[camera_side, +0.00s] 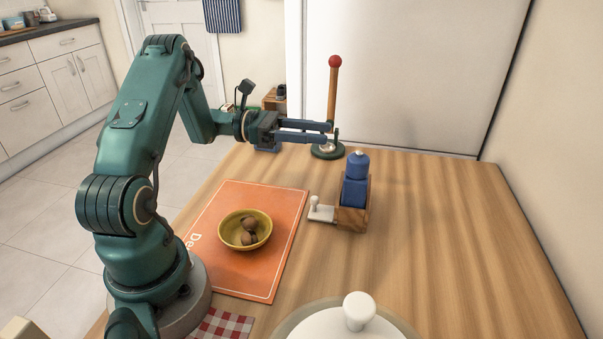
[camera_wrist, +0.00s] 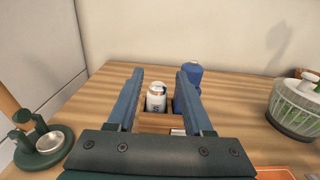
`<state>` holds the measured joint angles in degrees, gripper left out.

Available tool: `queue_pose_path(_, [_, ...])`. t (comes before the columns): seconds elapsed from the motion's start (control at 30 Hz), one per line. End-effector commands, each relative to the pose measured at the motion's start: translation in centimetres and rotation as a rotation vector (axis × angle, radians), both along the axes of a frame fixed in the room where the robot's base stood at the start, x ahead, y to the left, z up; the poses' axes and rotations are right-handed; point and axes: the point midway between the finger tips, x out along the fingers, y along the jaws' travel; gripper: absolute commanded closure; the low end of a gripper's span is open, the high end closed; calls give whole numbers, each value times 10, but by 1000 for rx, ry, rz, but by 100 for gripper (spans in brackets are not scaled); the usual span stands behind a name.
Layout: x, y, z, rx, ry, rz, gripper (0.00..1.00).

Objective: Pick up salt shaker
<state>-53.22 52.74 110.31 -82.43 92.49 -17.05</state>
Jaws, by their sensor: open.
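A white shaker with a silver cap and dark lettering (camera_wrist: 156,98), apparently the salt shaker, stands upright in a wooden holder (camera_wrist: 160,119) in the wrist view. A blue container (camera_wrist: 187,92) stands to its right, partly behind my right finger. In the side view the wooden holder (camera_side: 351,217) carries the blue container (camera_side: 354,191); I cannot make out the white shaker there. My gripper (camera_side: 326,132) is open and empty, above the table and left of the holder. In the wrist view the white shaker appears between the fingers of my gripper (camera_wrist: 160,76), but they do not touch it.
A green stand with a red-topped wooden handle (camera_side: 333,92) is close to my fingertips. A small white-knobbed item (camera_side: 316,209) sits beside the holder. A yellow bowl (camera_side: 245,229) is on an orange board (camera_side: 277,273). A white-lidded vessel (camera_side: 345,320) stands in front. The table's right side is clear.

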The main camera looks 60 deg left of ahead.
Motion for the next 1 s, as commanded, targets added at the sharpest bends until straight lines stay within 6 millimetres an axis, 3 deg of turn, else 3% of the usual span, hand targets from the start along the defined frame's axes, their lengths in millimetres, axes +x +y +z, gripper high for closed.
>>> queue_pose_path(0.1, [0, -1, -34, -3, 4, -2, 49])
queue_pose_path(0.3, [1, -2, -59, 4, 1, -4, 49])
queue_pose_path(0.7, [39, -42, -60, 6, -1, -10, 49])
queue_pose_path(1.0, [55, -57, -60, 6, -1, -8, 49])
